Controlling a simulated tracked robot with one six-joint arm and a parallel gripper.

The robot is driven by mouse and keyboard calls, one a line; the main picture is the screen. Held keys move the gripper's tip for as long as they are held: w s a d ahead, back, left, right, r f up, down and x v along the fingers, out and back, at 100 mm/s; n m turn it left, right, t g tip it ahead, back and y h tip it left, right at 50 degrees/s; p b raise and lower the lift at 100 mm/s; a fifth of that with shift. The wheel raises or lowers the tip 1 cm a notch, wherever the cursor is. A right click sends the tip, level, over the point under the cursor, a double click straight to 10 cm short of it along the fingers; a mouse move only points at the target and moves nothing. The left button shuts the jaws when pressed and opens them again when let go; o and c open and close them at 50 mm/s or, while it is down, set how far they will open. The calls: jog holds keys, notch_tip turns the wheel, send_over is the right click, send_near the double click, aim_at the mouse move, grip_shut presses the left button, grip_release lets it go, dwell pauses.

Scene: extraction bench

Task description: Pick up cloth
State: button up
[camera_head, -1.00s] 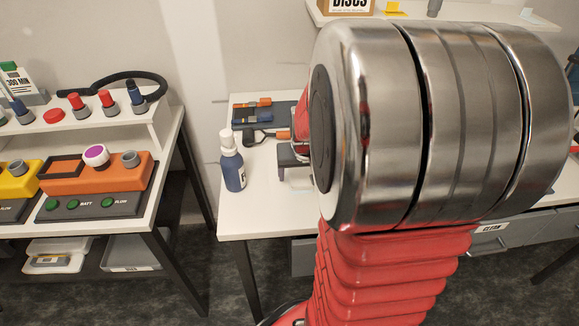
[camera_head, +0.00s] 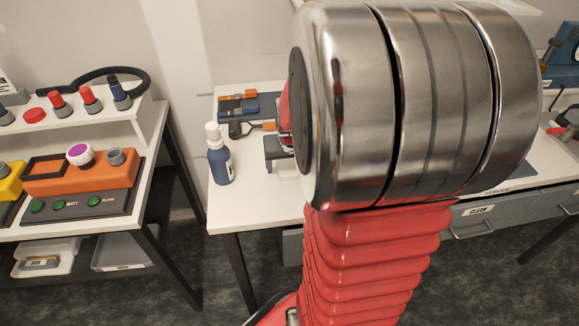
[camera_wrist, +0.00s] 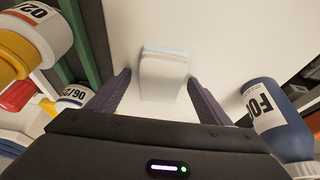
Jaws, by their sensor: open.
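A folded white cloth (camera_wrist: 163,75) with a pale blue edge lies on the white bench top in the wrist view. My gripper (camera_wrist: 159,76) is open, with one dark finger on each side of the cloth. Clear gaps show between the cloth and both fingers, so nothing is held. How high the fingers are above the bench I cannot tell. In the head view my gripper (camera_head: 279,152) shows only in part at the left of my arm. A pale patch below it may be the cloth, but my arm hides most of that area.
A blue bottle with a white cap (camera_head: 218,158) stands left of my gripper; it also shows close by the right finger in the wrist view (camera_wrist: 272,115). Tools on a dark mat (camera_head: 240,106) lie behind. In the wrist view, labelled containers (camera_wrist: 32,38) crowd the left side.

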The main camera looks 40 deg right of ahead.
jog(key=shift+f, duration=0.15)
jog(key=shift+c, duration=0.3)
jog(key=c, duration=1.1)
